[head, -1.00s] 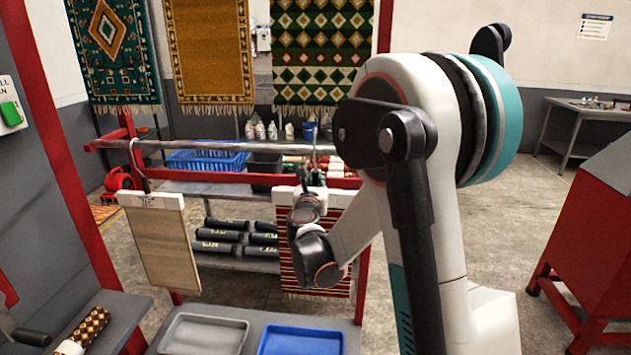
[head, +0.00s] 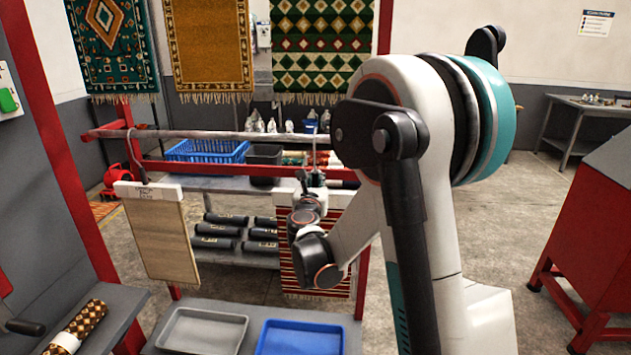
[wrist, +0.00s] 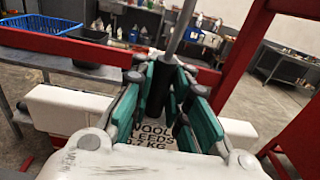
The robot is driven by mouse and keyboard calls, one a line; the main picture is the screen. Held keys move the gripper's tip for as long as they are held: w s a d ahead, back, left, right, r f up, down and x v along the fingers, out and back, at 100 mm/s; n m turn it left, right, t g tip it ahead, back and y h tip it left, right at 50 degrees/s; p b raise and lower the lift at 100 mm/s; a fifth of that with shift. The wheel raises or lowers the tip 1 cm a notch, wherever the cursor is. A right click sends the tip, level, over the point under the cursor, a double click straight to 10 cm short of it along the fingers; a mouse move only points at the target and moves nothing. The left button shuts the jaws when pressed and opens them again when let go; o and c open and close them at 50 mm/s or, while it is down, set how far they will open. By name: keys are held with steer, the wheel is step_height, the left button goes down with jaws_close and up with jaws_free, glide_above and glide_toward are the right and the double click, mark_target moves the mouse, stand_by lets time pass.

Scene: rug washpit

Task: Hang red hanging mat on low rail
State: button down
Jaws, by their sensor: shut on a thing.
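The red striped hanging mat (head: 286,262) hangs below its white top bar in the head view, partly hidden behind my arm. My gripper (head: 304,192) is at that bar. In the wrist view, the teal-padded fingers of my gripper (wrist: 177,90) are shut around the dark grip at the base of the mat's metal hook stem (wrist: 183,25). The white bar (wrist: 70,108) with black lettering lies below them. The low rail (head: 210,134) is the grey horizontal bar in the head view. The stem rises toward it; whether the hook touches it I cannot tell.
A beige mat (head: 160,240) hangs from the rail's left part. A red crossbeam (head: 200,168) runs below the rail. A blue basket (head: 207,151) stands behind. Grey (head: 203,330) and blue (head: 300,337) trays sit in front. A red cabinet (head: 590,240) stands at right.

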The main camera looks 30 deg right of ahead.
steer(key=shift+f, duration=0.35)
steer(key=c, duration=1.5)
jaws_free()
steer(key=shift+o, duration=0.2)
steer(key=shift+s, duration=0.1)
steer(key=s+a+f+m+g+y, duration=0.1)
steer(key=s+a+m+g+y, duration=0.1)
steer(key=s+a+m, duration=0.4)
steer(key=s+a+f+m+g+y, duration=0.1)
steer(key=s+a+m+g+y, duration=0.2)
steer(key=s+a+m, duration=0.4)
steer(key=s+a+f+m+g+y, duration=0.1)
steer(key=s+a+m+g+y, duration=0.2)
steer(key=s+m, duration=1.3)
steer(key=s+a+y, duration=0.2)
steer(key=s+a, duration=0.2)
steer(key=s, duration=0.4)
steer(key=shift+f, duration=0.35)
